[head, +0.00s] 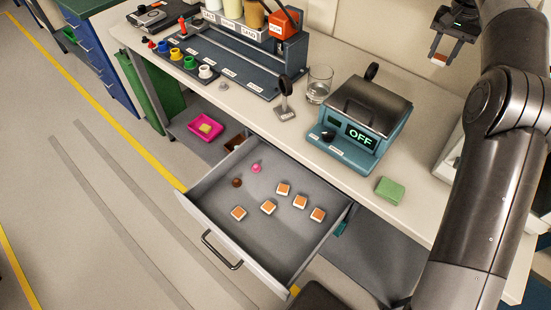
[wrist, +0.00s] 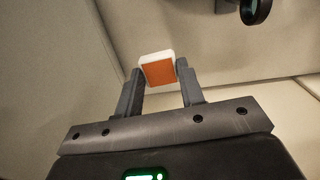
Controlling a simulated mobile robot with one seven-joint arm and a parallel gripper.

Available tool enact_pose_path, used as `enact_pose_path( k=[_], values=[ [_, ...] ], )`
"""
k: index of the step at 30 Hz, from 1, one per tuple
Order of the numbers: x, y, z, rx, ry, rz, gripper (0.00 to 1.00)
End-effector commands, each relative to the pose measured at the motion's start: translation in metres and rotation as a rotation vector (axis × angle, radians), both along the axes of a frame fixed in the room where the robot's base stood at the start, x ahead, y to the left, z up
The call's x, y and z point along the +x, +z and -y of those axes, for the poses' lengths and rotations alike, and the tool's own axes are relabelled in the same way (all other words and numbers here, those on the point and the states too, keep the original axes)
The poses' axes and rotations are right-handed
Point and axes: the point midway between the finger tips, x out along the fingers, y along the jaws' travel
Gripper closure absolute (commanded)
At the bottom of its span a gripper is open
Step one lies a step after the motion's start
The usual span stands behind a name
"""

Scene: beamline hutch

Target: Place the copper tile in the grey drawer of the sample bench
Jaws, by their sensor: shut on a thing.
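The grey drawer (head: 222,199) of the sample bench (head: 408,208) is pulled open. Several copper-topped tiles with white edges lie in it, one of them at the right (head: 318,214). My gripper (head: 443,54) is raised at the upper right, over the bench's far side and well away from the drawer. It is shut on a copper tile (wrist: 158,70), which sits between the fingertips in the wrist view (wrist: 160,80). Only a small part of this tile shows in the head view (head: 438,61).
A pink piece (head: 256,168) and a brown ball (head: 237,182) also lie in the drawer. A teal device reading OFF (head: 350,150), a glass (head: 318,85), a green block (head: 390,190) and a rack (head: 230,65) stand on the bench. The drawer's front middle is bare.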

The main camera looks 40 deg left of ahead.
Motion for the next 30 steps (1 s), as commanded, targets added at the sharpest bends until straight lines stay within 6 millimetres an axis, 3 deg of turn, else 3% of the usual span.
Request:
enact_pose_path(
  k=[3,8,16,23,30],
  values=[
    [0.000,0.016,0.000,0.000,0.000,0.002,0.86],
    [-0.017,0.026,-0.006,0.001,0.068,0.000,0.86],
    [-0.055,0.047,-0.016,0.001,0.214,0.001,0.86],
    [-0.114,0.070,-0.029,0.000,0.418,0.001,0.86],
    [-0.189,0.084,-0.038,-0.002,0.649,0.001,0.86]
  ],
)
